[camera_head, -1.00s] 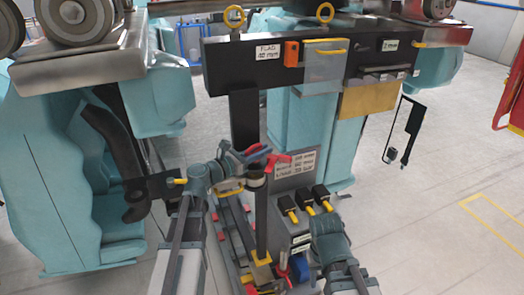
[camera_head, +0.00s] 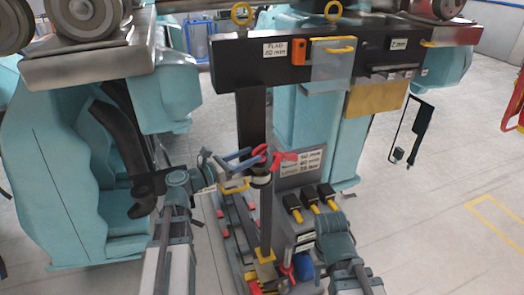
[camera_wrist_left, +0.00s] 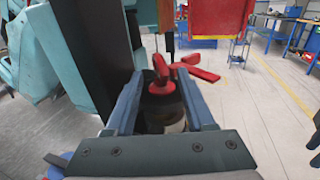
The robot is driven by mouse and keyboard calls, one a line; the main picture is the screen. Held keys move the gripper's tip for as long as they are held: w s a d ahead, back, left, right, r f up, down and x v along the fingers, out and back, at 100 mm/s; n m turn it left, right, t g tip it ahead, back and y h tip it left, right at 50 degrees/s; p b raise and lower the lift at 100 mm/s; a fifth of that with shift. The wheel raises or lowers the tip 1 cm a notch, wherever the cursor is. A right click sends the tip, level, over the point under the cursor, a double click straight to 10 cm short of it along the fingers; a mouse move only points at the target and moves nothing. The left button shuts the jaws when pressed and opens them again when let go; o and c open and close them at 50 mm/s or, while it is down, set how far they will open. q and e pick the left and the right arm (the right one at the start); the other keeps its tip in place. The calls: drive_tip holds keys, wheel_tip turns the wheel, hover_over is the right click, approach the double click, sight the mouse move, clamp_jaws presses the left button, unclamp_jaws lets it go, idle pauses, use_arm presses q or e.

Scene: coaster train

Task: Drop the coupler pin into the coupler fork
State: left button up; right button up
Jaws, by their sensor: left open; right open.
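A red-topped piece with a dark round body (camera_wrist_left: 160,80) stands upright between the fingers of my left gripper (camera_wrist_left: 160,105) in the left wrist view. It may be the coupler pin; I cannot tell for sure. The fingers are open on either side of it, with gaps. In the head view my left gripper (camera_head: 245,160) reaches from the left to this red top (camera_head: 262,150), above a dark post. My right arm's wrist (camera_head: 335,235) is at the lower right; its fingertips are hidden. I cannot make out the coupler fork for certain.
A red handle (camera_head: 288,158) sits just right of the red top. A labelled panel (camera_head: 312,165) and several black blocks with yellow ends (camera_head: 310,200) stand to the right. A black beam (camera_head: 240,62) crosses above. A blue round part (camera_head: 304,265) lies low near my right arm.

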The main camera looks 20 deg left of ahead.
use_arm(q)
drive_tip(key=v, duration=0.6)
drive_tip(key=shift+s+a, duration=0.1)
idle(0.7)
